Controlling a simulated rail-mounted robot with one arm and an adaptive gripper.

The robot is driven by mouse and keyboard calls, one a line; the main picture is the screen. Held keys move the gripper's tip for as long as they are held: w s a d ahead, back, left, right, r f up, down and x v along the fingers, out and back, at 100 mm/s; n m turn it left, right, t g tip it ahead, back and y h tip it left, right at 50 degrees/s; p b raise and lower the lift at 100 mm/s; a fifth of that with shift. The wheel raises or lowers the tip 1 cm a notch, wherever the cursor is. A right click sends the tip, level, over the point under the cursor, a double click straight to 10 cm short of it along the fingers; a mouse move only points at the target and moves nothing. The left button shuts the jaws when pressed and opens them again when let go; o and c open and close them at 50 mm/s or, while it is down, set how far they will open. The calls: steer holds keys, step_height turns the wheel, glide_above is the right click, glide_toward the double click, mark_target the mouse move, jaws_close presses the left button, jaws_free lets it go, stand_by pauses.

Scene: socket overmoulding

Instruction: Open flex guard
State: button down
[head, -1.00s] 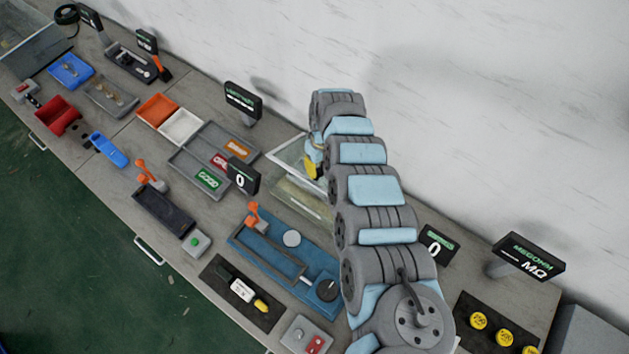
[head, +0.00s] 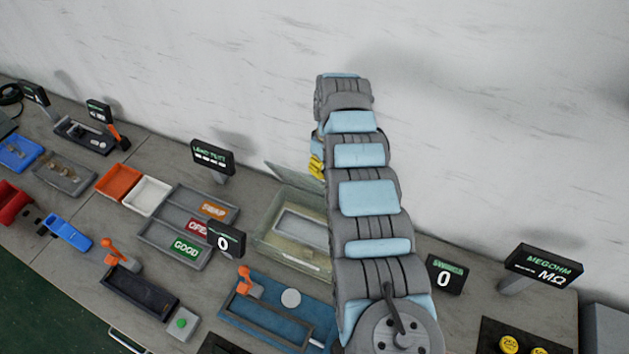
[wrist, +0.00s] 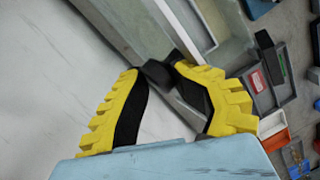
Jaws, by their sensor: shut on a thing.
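The flex guard is a clear box with a pale, see-through lid (head: 293,181), behind the blue fixture. The lid stands raised and tilted at the back of the box body (head: 272,236), whose inside shows a white-edged frame. My gripper (head: 317,165) is at the lid's right side, mostly hidden behind my arm. In the wrist view, the yellow fingers of my gripper (wrist: 165,74) close on a small dark handle (wrist: 157,73) beside the guard's pale edge (wrist: 190,25). My arm hides the right part of the guard.
A blue fixture (head: 262,312) with an orange clamp stands in front of the guard. Grey sorting trays (head: 160,236) and a small display (head: 226,240) are to the left. Another display (head: 445,275) is right of my arm. The white wall is close behind.

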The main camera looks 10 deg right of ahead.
steer(key=shift+w+d+f+b, duration=0.15)
steer(key=shift+d+f+b, duration=0.15)
steer(key=shift+f+b, duration=0.05)
stand_by(0.4)
steer(key=c, duration=0.7)
jaws_free()
steer(key=shift+d+f, duration=0.1)
steer(key=shift+r, duration=0.55)
steer(key=shift+w+d+r, duration=0.15)
steer(key=shift+r, duration=1.55)
steer(key=shift+w+d+r, duration=0.1)
steer(key=shift+w+r, duration=0.05)
steer(key=shift+r, duration=1.5)
steer(key=shift+c, duration=0.2)
